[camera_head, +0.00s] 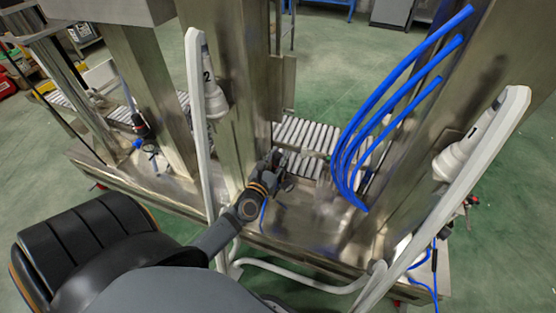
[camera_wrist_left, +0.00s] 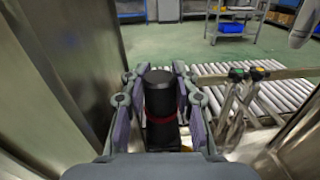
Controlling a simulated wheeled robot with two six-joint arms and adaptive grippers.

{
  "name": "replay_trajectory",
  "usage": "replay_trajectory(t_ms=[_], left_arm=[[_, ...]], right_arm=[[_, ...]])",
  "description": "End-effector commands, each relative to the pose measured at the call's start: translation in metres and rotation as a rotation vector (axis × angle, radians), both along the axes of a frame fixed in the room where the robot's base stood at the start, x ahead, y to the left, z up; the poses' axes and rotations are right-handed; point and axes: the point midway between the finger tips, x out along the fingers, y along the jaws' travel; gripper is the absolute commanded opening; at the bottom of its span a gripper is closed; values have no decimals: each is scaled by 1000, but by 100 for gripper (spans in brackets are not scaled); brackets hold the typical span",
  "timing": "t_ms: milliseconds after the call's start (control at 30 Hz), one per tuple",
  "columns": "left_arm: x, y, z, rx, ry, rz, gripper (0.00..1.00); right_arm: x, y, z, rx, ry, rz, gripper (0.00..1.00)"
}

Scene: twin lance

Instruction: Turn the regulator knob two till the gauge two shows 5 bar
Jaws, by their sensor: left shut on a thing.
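In the left wrist view a black regulator knob (camera_wrist_left: 160,92) with a red ring stands upright between the fingers of my left gripper (camera_wrist_left: 161,100). The fingers are shut on its two sides. In the head view my left gripper (camera_head: 275,172) is low among the steel posts, and it hides most of the knob there. No gauge face can be made out in either view, so no reading shows. A similar black knob with a red ring (camera_head: 140,122) stands further left on the machine. My right gripper is in neither view.
A lance marked 2 (camera_head: 208,80) and one marked 1 (camera_head: 470,145) hang on pale frames. Blue hoses (camera_head: 375,110) bend down at the right. Steel posts (camera_wrist_left: 45,80) stand close beside my gripper. Valve handles (camera_wrist_left: 236,76) and a roller conveyor (camera_wrist_left: 280,95) lie to its right.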

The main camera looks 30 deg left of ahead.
Motion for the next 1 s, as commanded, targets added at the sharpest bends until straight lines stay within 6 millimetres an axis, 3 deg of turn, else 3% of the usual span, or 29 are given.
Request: replay_trajectory(t_ms=[400,433,500,833,1000], left_arm=[[-1,0,-1,1,5,-20,0],[-1,-1,-2,1,5,-20,31],[-1,-1,-1,1,5,-19,40],[-1,-1,1,0,3,-19,40],[-1,0,14,-1,-1,-17,40]], right_arm=[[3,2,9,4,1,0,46],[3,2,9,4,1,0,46],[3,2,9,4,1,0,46],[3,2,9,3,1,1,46],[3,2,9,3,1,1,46]])
